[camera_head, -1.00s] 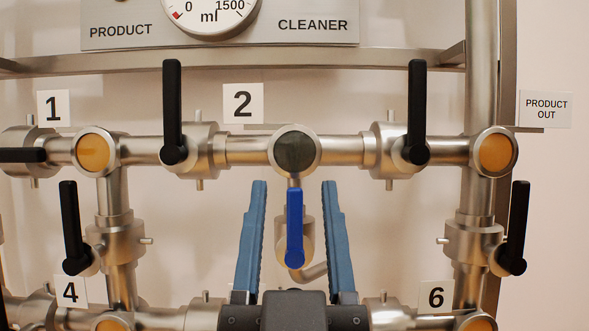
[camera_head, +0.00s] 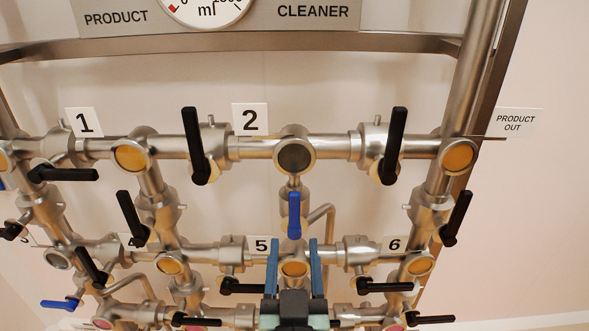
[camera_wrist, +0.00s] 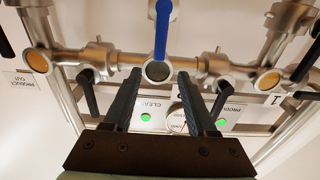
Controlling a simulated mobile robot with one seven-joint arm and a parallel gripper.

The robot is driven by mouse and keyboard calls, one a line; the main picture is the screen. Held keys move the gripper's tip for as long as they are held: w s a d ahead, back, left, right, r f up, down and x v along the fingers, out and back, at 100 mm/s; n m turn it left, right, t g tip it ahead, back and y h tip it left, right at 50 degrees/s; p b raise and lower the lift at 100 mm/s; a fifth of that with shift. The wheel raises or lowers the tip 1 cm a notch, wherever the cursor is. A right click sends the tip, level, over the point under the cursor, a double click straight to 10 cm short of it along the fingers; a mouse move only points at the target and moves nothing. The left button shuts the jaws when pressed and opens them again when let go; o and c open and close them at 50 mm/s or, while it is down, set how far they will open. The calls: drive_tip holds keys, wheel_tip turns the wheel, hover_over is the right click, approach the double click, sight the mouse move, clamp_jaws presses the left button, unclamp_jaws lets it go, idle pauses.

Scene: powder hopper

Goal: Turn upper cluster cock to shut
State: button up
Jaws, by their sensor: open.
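The upper blue-handled cock (camera_head: 294,215) hangs below the dark round sight glass (camera_head: 294,156) near label 2. Its blue lever stands upright, in line with the short vertical pipe, pivot at the bottom. My gripper (camera_head: 294,243) is open and empty. In the head view its two blue fingers are spread just below the lever's pivot, in front of the amber sight glass by label 5. I cannot tell how far they are from the pipes.
Black levers stand left (camera_head: 195,145) and right (camera_head: 393,146) of the dark glass. More black levers, pipes and sight glasses fill the lower rows. Another blue lever (camera_head: 60,303) is at lower left. The steel rail (camera_head: 270,42) runs above.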

sight(294, 207)
drive_tip(key=w+p, duration=0.4)
drive_tip(key=w, duration=0.6)
drive_tip(key=shift+w+f, duration=0.15)
drive_tip(key=shift+w, duration=0.15)
drive_tip(key=shift+w+f+p, duration=0.1)
drive_tip(key=shift+w+p, duration=0.25)
drive_tip(key=shift+w, duration=0.55)
clamp_jaws()
idle(0.6)
